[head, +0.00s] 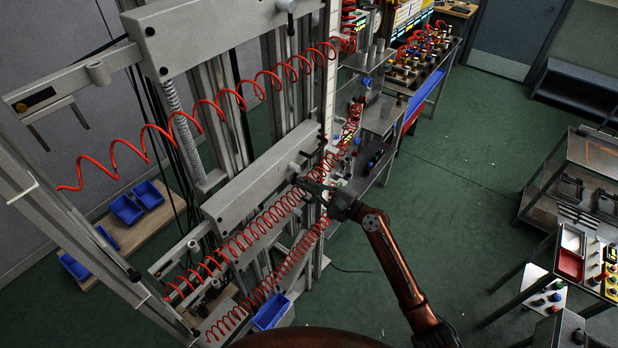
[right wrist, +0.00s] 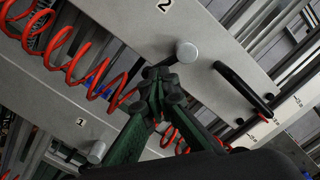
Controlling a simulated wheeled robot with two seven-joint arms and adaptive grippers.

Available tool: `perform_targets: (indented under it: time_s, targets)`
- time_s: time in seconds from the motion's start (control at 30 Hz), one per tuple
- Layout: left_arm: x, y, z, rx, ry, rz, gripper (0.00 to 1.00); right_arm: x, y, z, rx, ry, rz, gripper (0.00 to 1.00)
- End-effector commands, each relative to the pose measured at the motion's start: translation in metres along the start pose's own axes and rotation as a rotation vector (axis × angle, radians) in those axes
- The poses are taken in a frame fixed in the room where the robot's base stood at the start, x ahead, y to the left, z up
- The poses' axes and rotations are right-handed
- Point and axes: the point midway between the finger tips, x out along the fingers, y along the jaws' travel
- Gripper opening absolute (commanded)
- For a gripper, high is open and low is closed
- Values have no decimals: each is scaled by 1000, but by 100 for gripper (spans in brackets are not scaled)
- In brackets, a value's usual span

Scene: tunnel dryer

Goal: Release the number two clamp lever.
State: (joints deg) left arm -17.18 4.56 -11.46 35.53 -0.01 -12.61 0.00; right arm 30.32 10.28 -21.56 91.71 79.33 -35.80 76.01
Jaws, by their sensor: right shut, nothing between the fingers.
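In the right wrist view, a grey beam marked 2 (right wrist: 135,22) carries a round grey knob (right wrist: 187,52) and a black bar-shaped handle (right wrist: 243,90). I cannot tell for sure which of these is the clamp lever. My right gripper (right wrist: 158,78) has its green fingers closed together, with nothing between them. Its tips appear just beside the knob, to its lower left in the picture; contact cannot be told. In the head view my right gripper (head: 318,190) is at the right end of a grey beam (head: 255,176), among red coils. My left gripper is not in view.
Red coiled hoses (head: 235,243) run close to my right gripper. A second beam, marked 1 (right wrist: 62,98), has its own knob (right wrist: 96,152). Blue bins (head: 126,209) lie at the left. Green floor (head: 470,190) is free to the right, before a cart (head: 585,165).

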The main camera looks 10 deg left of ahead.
Motion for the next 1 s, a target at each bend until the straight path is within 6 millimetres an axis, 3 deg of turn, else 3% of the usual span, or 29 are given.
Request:
perform_targets:
  time_s: [0.33, 0.57, 0.63, 0.83, 1.0]
  targets:
    - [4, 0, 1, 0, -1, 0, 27, -1, 2, -4, 1, -1, 4, 0]
    - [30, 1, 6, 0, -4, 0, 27, -15, 0, -32, -1, 4, -1, 0]
    - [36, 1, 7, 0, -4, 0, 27, -27, -3, -39, -1, 7, -3, 0]
    - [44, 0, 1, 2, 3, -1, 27, -73, -5, -34, -2, 5, -3, 0]
    - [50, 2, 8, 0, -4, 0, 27, -101, -7, -34, -1, 4, -4, 0]
